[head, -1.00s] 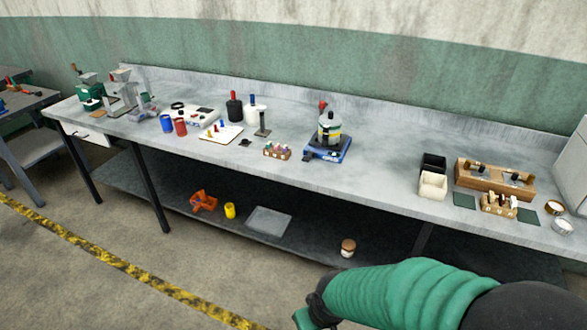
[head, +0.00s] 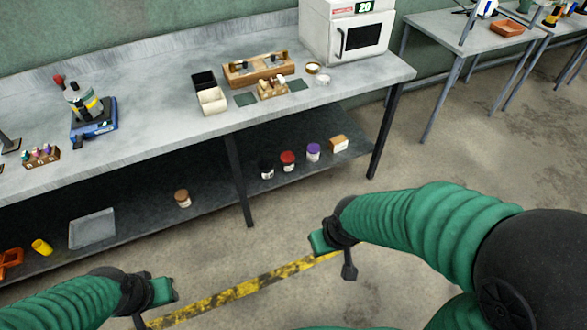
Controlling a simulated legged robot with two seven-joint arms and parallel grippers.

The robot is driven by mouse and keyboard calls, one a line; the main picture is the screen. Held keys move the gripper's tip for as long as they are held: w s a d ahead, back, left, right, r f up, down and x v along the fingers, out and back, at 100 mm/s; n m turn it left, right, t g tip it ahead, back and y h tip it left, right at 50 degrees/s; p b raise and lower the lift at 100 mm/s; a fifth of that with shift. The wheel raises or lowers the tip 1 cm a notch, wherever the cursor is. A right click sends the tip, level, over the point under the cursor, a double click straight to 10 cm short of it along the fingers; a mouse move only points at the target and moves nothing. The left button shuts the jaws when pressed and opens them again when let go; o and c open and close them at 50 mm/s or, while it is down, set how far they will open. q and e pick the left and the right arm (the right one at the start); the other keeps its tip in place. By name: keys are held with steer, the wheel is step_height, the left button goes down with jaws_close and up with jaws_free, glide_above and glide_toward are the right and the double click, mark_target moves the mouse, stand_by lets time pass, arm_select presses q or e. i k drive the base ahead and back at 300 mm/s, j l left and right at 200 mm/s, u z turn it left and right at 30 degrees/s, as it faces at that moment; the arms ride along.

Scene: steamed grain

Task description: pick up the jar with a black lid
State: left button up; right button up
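The jar with a black lid (head: 267,169) stands upright on the lower shelf of the long workbench, right of a bench leg. It is the leftmost of a row, beside a jar with a red lid (head: 289,162) and a jar with a purple lid (head: 313,153). My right gripper (head: 335,257) is over the floor in front of the shelf, right of and apart from the jar. Its fingers look spread and empty. My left gripper (head: 150,306) is at the bottom left, far from the jar, also looking spread and empty.
A jar with a brown lid (head: 183,198) is left of the bench leg (head: 240,180). The worktop (head: 160,140) lies above the shelf. The floor in front is clear.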

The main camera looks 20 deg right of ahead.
mark_target(265, 175)
steer(key=z, duration=0.35)
steer(key=i+u, duration=0.35)
steer(key=i, duration=0.15)
steer(key=i+l+u, duration=0.3)
steer(key=i, duration=0.2)
steer(key=i+l+u, duration=0.35)
steer(key=i, duration=0.15)
